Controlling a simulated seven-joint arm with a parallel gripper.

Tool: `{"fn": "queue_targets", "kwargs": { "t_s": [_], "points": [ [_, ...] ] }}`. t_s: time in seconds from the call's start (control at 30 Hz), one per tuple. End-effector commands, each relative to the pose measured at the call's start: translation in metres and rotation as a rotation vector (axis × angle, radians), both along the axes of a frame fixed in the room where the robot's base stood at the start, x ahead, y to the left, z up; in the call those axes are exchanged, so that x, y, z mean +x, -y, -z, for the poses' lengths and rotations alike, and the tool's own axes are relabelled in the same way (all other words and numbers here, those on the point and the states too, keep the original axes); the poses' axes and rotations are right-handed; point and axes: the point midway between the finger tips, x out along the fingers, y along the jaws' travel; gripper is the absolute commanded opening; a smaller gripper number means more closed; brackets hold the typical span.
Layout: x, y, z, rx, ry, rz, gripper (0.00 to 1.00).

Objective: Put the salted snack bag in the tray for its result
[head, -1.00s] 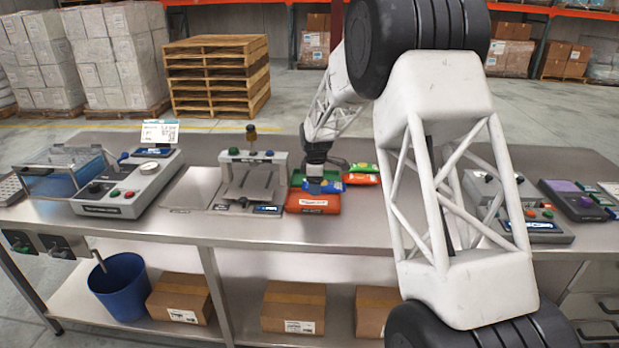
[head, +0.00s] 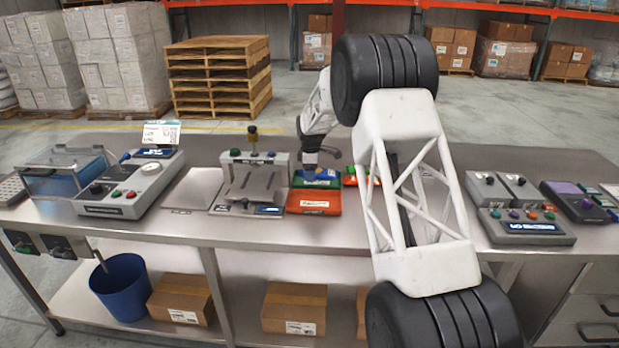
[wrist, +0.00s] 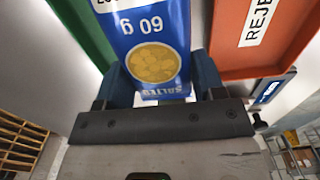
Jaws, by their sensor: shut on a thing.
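The salted snack bag (wrist: 155,65) is blue, with "60 g", a picture of chips and "SALTED" on it, upside down in the wrist view. My gripper (wrist: 162,82) is shut on its end, one finger at each side. An orange tray (wrist: 262,45), its label reading "REJE…", is to the right, and a green tray (wrist: 88,32) is to the left. In the head view, my gripper (head: 311,161) is over the green tray (head: 300,178), behind the orange tray (head: 313,203). The bag's far end is cut off in the wrist view.
A small machine with a metal platform (head: 250,182) stands left of the trays. Another bag, orange and green (head: 352,176), lies to the right, partly behind my arm. A control box (head: 528,227) is farther right.

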Motion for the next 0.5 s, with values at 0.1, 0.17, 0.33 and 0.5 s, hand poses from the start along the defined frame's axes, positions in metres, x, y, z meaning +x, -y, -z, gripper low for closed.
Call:
{"fn": "queue_targets", "kwargs": {
  "t_s": [0.1,0.17,0.33,0.5],
  "points": [
    [0.013,-0.003,0.001,0.000,0.001,0.000,0.35],
    [0.018,-0.004,0.002,0.000,0.000,0.000,0.35],
    [0.027,-0.007,0.002,0.000,0.001,0.000,0.35],
    [0.029,-0.007,0.002,0.000,0.000,0.000,0.35]
  ]
}}
